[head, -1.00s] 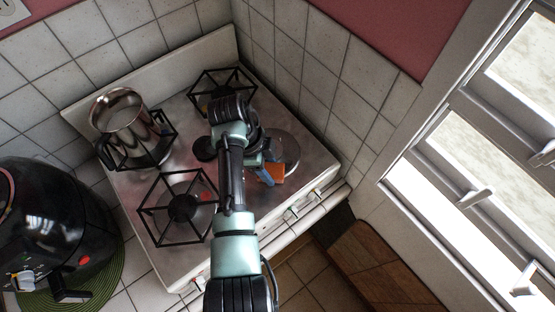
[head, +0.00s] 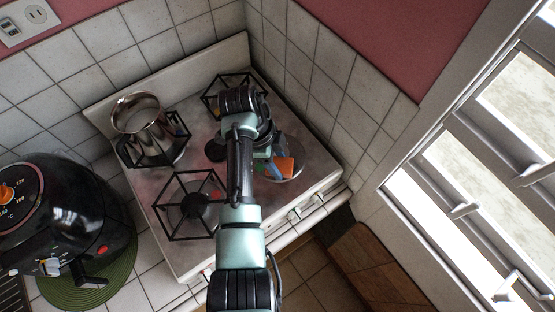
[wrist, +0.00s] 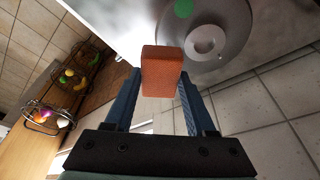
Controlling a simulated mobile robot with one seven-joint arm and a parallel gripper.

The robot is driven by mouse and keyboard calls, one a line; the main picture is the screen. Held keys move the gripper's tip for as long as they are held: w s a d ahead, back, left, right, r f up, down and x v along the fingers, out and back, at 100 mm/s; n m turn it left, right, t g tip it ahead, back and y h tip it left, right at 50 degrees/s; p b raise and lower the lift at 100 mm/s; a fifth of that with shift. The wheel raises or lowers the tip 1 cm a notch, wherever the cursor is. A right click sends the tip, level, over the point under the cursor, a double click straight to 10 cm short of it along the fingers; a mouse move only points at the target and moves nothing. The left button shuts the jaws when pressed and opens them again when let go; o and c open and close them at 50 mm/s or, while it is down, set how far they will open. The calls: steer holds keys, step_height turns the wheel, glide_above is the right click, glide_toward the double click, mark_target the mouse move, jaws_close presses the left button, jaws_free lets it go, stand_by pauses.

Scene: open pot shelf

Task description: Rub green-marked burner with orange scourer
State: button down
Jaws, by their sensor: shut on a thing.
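The orange scourer (wrist: 162,72) is a small block held between the blue fingers of my gripper (wrist: 160,80) in the wrist view. In the head view, the scourer (head: 285,167) and my gripper (head: 277,166) are over the front-right burner (head: 297,150), a round grey plate without a grate, partly hidden by my arm. The wrist view shows this burner (wrist: 232,35) with a pale central ring and a green mark (wrist: 183,8) beyond the scourer. The scourer overlaps the burner's edge in this view; I cannot tell whether they touch.
A steel pot (head: 139,118) stands on the back-left grate. Black grates cover the front-left burner (head: 190,205) and the back-right one. A black air fryer (head: 70,215) stands left of the stove (head: 180,258). Tiled walls close in behind and right. A fruit rack (wrist: 50,105) shows below.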

mark_target(283, 165)
step_height(283, 165, up, 3)
steer(key=p, duration=0.2)
steer(key=shift+p, duration=0.35)
stand_by(0.4)
